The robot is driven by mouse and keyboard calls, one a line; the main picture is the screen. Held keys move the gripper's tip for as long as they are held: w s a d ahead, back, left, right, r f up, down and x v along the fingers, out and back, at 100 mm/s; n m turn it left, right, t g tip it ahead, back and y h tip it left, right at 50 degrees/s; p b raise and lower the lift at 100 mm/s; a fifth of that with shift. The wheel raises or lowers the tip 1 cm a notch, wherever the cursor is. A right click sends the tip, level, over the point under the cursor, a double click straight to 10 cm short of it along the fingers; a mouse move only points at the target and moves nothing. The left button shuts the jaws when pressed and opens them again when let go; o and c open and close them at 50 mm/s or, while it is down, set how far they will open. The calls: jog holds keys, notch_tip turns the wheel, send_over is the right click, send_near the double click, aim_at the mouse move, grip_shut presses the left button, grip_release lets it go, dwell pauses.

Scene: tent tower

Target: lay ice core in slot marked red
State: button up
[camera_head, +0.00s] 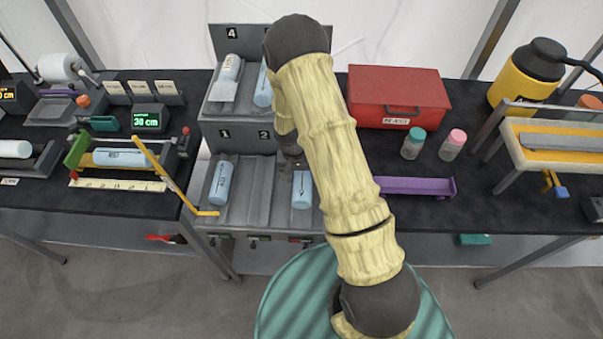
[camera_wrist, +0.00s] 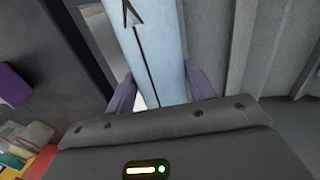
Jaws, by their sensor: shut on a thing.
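My gripper (camera_head: 297,164) is over the right part of the lower rack tier, partly hidden by my arm. In the wrist view my gripper (camera_wrist: 162,92) is shut on a pale blue ice core (camera_wrist: 153,45) with a black arrow along it, one finger on each side. In the head view this ice core (camera_head: 302,190) points lengthwise along the rack's grooves. I cannot tell whether it touches the groove floor. The grey rack (camera_head: 237,205) has small red and green marks along its front edge; which slot each belongs to is unclear.
Another core (camera_head: 221,183) lies in the lower tier's left slot; more cores (camera_head: 229,68) lie on the upper tier. A yellow bar (camera_head: 172,175) juts at the rack's left. A purple tray (camera_head: 417,186), two jars and a red case (camera_head: 397,92) stand to the right.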

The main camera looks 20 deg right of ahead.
jog(key=shift+f+b, duration=1.8)
jog(key=shift+f, duration=0.75)
jog(key=shift+f, duration=0.3)
jog(key=o, duration=1.4)
jog(key=shift+o, duration=0.2)
jog(key=shift+r, duration=0.1)
notch_tip(320, 180, up, 17)
jog(key=a+b, duration=0.2)
jog(key=shift+w+a, duration=0.25)
jog(key=shift+w, duration=0.15)
jog(key=shift+s+r, duration=0.1)
